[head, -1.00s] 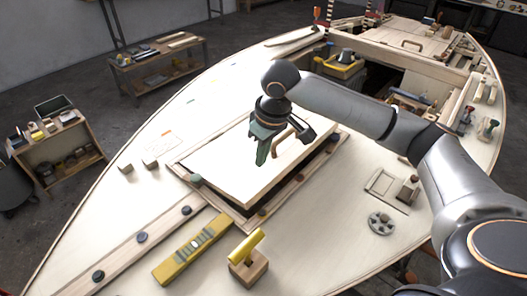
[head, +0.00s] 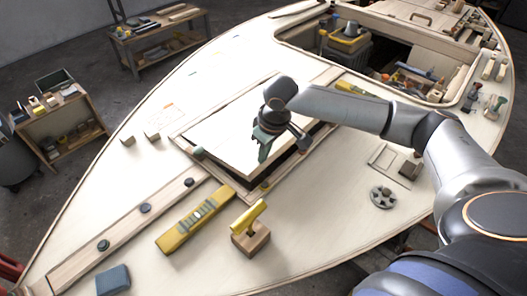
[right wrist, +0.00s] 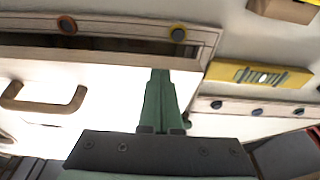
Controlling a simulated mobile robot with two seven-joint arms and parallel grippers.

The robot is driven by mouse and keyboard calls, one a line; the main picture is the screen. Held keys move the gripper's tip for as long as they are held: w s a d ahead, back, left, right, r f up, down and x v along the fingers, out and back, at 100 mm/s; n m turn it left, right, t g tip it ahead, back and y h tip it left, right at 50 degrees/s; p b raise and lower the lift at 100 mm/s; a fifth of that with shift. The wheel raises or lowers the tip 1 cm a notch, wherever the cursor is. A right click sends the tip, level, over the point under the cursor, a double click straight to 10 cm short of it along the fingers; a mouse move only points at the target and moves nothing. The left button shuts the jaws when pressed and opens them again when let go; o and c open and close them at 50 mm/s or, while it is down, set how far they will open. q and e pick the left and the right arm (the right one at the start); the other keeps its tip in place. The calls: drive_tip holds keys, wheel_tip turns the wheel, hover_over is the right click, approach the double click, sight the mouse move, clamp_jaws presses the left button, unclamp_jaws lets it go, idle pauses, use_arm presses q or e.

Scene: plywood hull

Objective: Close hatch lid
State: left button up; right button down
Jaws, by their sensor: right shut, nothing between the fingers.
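The hatch lid (head: 222,138) is a white panel in a wooden frame (head: 232,186) in the middle of the deck. It lies low, but a dark gap shows along its near and right edges, so it is not flush. In the right wrist view the lid (right wrist: 75,105) shows its wooden edge, a dark slot beyond it and a curved wooden handle (right wrist: 42,103). My right gripper (head: 263,157) is shut and empty, its green fingers pointing down at the lid near its near right edge. Whether the fingertips (right wrist: 160,74) touch it, I cannot tell. My left gripper is out of view.
A yellow level (head: 195,220), a yellow-handled wooden block (head: 250,240) and a grey round fitting (head: 383,197) lie on the near deck. A blue block (head: 113,280) lies at the lower left. An open cockpit (head: 385,65) with tools is behind my right arm.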

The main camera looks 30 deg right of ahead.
sight(265, 169)
drive_tip(key=shift+s+d+f+p, duration=0.1)
drive_tip(key=shift+s+f+p, duration=0.1)
drive_tip(key=shift+f, duration=0.65)
drive_tip(key=shift+s+f+p, duration=0.1)
drive_tip(key=shift+s+f, duration=0.1)
drive_tip(key=shift+f, duration=0.65)
drive_tip(key=p+v, duration=0.1)
drive_tip(key=v, duration=1.1)
drive_tip(key=shift+r, duration=0.3)
